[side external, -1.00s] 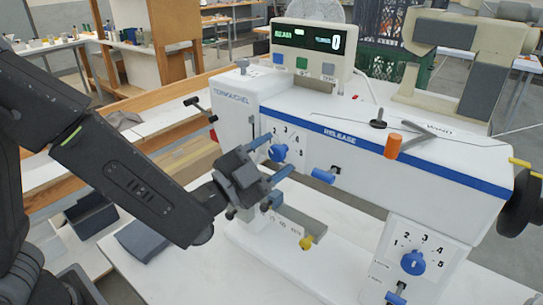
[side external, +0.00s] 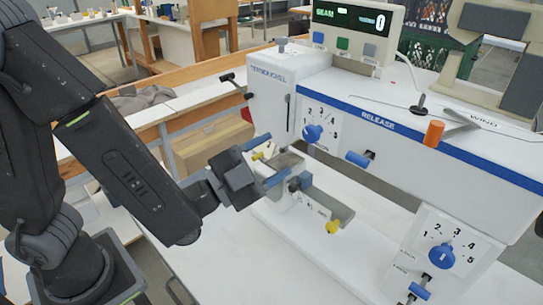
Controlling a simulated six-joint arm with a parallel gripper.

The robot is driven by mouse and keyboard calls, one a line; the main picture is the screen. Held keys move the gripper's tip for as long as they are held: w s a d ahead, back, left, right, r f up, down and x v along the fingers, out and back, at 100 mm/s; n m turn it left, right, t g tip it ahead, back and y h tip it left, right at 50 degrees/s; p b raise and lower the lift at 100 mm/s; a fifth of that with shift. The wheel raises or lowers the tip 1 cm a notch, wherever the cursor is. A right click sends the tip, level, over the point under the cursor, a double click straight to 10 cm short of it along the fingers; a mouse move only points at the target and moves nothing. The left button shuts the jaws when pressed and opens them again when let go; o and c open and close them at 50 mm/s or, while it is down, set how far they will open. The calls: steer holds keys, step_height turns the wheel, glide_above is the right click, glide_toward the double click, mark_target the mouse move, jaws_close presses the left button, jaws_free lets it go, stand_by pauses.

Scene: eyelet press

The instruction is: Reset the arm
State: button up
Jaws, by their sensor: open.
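A blue lever (side external: 357,159) sits to the dial's right, and an orange cylinder (side external: 434,133) stands near the blue RELEASE stripe. A lower blue dial (side external: 441,257) is on the front panel. A yellow knob (side external: 333,226) is on the low bracket below my gripper.
A display box (side external: 347,35) stands on top of the press. A cardboard box (side external: 212,146) is behind my gripper. The white tabletop (side external: 240,262) is free below my gripper. Other benches stand at the back left.

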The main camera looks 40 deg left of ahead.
steer(key=s+a+n+g+y, duration=0.3)
steer(key=a+n+g+y, duration=0.2)
steer(key=a+y, duration=0.5)
steer(key=s+a+n+g+y, duration=0.3)
steer(key=a+n+g+y, duration=0.15)
steer(key=a+y, duration=0.5)
steer(key=s+a+f+n+g+h, duration=0.2)
steer(key=s+f+n+g+h, duration=0.25)
steer(key=s+g, duration=0.3)
steer(key=d+r+m+t+h, duration=0.1)
steer(key=d+r+t+h, duration=0.1)
steer(key=d+r+h, duration=0.3)
steer(key=d+h, duration=0.4)
steer(key=shift+s+d+r, duration=0.25)
steer(key=shift+s+r, duration=0.1)
steer(key=shift+r, duration=0.05)
